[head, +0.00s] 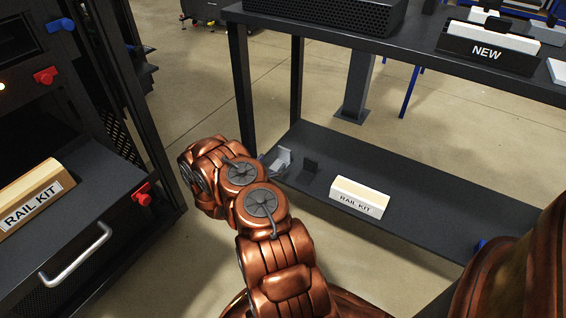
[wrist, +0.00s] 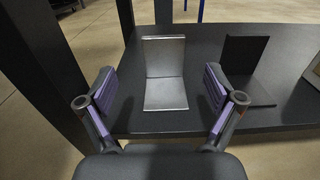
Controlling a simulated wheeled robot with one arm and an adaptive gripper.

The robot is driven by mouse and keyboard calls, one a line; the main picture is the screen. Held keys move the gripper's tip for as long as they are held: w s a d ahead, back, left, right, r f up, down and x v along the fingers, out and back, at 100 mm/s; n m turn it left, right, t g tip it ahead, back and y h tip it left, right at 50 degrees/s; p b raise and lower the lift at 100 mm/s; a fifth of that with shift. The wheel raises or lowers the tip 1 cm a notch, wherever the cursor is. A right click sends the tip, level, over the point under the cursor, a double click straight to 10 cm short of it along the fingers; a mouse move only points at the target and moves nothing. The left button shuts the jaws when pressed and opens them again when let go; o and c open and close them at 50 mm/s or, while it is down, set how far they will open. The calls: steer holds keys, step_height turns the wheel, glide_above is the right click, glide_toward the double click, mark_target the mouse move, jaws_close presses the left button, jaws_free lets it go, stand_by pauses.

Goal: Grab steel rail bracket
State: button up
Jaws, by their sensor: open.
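The steel rail bracket (wrist: 165,75) is a silvery L-shaped piece on the dark lower shelf in the wrist view. Its back plate stands upright and its foot points toward me. My gripper (wrist: 160,88) is open, with one purple-padded finger on each side of the bracket's foot, apart from it.
A black L-shaped bracket (wrist: 244,68) stands right of the steel one. A RAIL KIT box (head: 358,197) lies farther right on the lower shelf (head: 420,215). A dark table leg (head: 240,85) rises near the bracket.

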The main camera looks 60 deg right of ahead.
mark_target(284, 152)
steer(key=shift+d+f, duration=0.15)
steer(key=shift+f, duration=0.25)
steer(key=shift+d, duration=0.35)
steer(key=d+b, duration=0.1)
steer(key=d, duration=0.1)
steer(key=d+b, duration=0.1)
steer(key=d, duration=0.2)
steer(key=shift+s+d+b, duration=0.2)
steer(key=shift+d+b, duration=0.05)
steer(key=shift+b, duration=0.1)
steer(key=shift+d+r, duration=0.15)
steer(key=shift+d, duration=0.45)
steer(key=shift+c, duration=0.2)
steer(key=c, duration=1.3)
steer(key=shift+r, duration=0.15)
